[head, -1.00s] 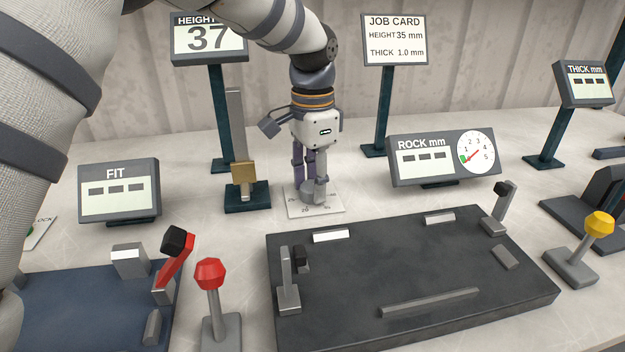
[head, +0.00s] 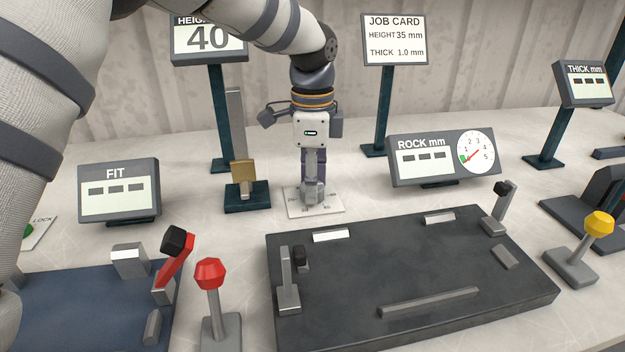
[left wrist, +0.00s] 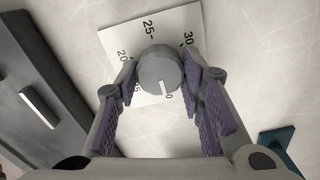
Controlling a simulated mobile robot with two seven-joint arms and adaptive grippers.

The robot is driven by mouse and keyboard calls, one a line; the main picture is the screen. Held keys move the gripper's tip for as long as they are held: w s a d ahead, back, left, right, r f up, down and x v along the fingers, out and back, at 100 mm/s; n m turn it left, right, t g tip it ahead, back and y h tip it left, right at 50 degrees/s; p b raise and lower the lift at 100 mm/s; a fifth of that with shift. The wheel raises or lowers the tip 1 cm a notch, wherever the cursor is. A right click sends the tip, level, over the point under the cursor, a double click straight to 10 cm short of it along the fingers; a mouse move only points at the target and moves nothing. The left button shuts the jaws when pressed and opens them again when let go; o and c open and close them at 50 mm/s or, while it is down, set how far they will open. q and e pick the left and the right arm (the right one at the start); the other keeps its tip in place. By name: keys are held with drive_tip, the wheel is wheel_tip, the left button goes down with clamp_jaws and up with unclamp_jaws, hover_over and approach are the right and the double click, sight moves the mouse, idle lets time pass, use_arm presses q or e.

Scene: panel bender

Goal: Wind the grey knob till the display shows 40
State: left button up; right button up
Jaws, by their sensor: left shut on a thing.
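The grey knob (left wrist: 161,70) sits on a white dial plate with printed numbers (head: 329,203). My left gripper (head: 313,196) points down over it and is shut on the knob, with a purple-padded finger on each side in the left wrist view (left wrist: 168,88). A white mark on the knob points toward the bottom of that view; the number beside it is partly hidden. My right gripper is not in view.
A post with a brass block (head: 243,171) stands left of the dial plate. The ROCK mm display (head: 420,160) stands to its right. A dark fixture plate (head: 400,270) lies in front, with a red-knobbed lever (head: 210,275) beside it. The job card (head: 394,40) reads height 35 mm.

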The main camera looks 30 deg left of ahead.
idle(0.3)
use_arm(q)
drive_tip(key=o, duration=1.2)
drive_tip(key=shift+c, duration=0.2)
wheel_tip(320, 180, up, 12)
